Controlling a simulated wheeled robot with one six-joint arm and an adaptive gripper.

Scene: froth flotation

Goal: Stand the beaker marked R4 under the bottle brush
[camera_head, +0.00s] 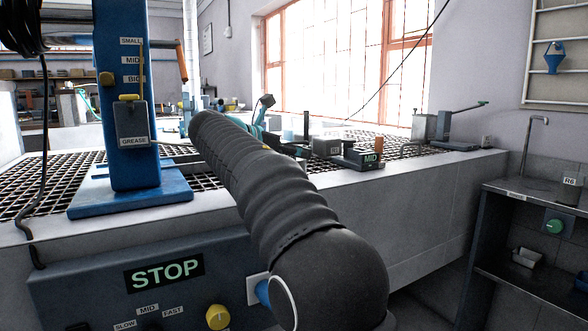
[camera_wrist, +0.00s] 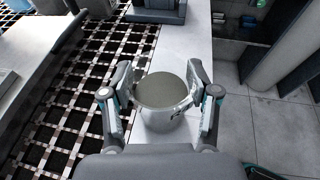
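A grey metal beaker (camera_wrist: 163,92) with grey contents sits between the two fingers of my gripper (camera_wrist: 162,85) in the wrist view. The fingers touch it on its left and right sides near the rim. A dark mark shows on its near side, too small and tilted to read. Below it is a pale ledge (camera_wrist: 190,30); I cannot tell whether the beaker rests on it or hangs above it. In the head view my dark arm hides the beaker, and only a bit of my gripper shows behind the arm. I cannot make out a bottle brush in either view.
A blue stand (camera_head: 136,100) with a GREASE box rises from the black grating at left. A block marked MID (camera_head: 371,158) and a metal device (camera_head: 440,128) stand along the ledge. At right is a dark bench (camera_head: 500,190) with a tap (camera_head: 535,135).

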